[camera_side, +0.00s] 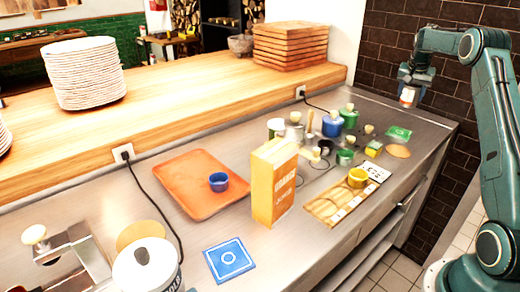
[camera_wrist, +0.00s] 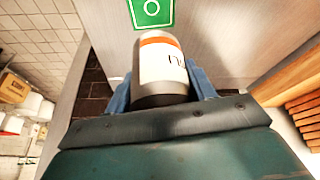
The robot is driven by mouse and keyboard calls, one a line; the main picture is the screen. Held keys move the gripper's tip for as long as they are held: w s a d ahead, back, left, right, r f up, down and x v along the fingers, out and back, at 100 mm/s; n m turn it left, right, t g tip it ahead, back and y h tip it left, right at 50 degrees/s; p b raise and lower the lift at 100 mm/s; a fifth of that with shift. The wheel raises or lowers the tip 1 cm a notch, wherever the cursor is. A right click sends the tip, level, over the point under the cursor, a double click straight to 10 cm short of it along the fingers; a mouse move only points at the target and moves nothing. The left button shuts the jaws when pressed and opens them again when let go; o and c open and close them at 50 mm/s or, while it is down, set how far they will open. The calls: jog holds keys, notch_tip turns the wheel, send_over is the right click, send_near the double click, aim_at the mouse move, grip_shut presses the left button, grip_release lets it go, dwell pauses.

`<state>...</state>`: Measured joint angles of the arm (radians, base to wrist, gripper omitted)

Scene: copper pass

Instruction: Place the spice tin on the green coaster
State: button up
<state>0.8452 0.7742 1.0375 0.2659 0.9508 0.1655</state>
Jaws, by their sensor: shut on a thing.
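The spice tin (camera_side: 407,97) is a small cylinder with a white label and an orange band. My gripper (camera_side: 408,88) is shut on it and holds it in the air above the far right end of the counter. The wrist view shows the tin (camera_wrist: 163,72) between the two blue fingers of my gripper (camera_wrist: 163,85). The green coaster (camera_side: 398,132) lies flat on the counter, below and apart from the tin. In the wrist view the coaster (camera_wrist: 152,12) shows at the top edge, partly cut off, beyond the tin.
A round tan coaster (camera_side: 398,151) lies beside the green one. Several jars, including a blue one (camera_side: 332,126), crowd the counter to its left. An orange juice carton (camera_side: 274,182) stands tall nearer the front. A wooden ledge (camera_side: 200,85) runs behind, with stacked boards (camera_side: 290,46).

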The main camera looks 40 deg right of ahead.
aim_at(408, 103)
notch_tip(408, 103, down, 6)
jog(key=shift+f, duration=0.25)
jog(key=shift+f, duration=2.15)
jog(key=shift+f, duration=0.15)
jog(key=o, duration=1.1)
jog(key=v, duration=1.2)
